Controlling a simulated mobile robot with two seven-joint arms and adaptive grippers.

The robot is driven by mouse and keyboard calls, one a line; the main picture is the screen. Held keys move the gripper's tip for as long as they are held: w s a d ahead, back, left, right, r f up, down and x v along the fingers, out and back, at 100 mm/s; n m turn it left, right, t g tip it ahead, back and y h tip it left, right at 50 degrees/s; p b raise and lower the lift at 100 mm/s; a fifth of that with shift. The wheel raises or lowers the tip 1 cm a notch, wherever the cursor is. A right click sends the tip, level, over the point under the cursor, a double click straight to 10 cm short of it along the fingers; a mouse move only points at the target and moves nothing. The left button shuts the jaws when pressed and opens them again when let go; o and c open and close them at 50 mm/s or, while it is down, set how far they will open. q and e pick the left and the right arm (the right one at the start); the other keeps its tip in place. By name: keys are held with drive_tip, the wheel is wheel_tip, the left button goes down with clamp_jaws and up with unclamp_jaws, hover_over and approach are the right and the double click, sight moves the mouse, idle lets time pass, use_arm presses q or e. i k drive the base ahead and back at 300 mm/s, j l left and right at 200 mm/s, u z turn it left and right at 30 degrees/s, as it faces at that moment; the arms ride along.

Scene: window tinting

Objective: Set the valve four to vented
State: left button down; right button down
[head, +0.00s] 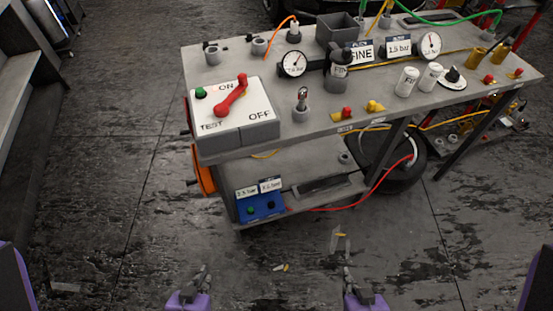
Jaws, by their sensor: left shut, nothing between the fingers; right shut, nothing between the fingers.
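No label reading valve four is legible, so I cannot tell which fitting it is. On the grey bench top, a small red fitting (347,113) and a yellow one (374,106) sit near the front edge. My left gripper (203,272) and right gripper (348,272) are both shut and empty, at the bottom of the view, apart from the bench.
A switch box (240,131) with a red lever (232,95) stands on the bench's left end. Gauges (293,64), white canisters (407,81) and a grey bin (338,29) stand on top. A blue box (262,206) sits on the lower shelf. Open floor lies in front.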

sight(518, 71)
drive_tip(key=i+l+z, duration=0.25)
drive_tip(key=l+z, duration=0.2)
drive_tip(key=i+l+z, duration=0.3)
drive_tip(key=z, duration=0.2)
drive_tip(key=i+l+z, duration=0.45)
drive_tip(key=k+j, duration=0.05)
drive_tip(key=j, duration=0.05)
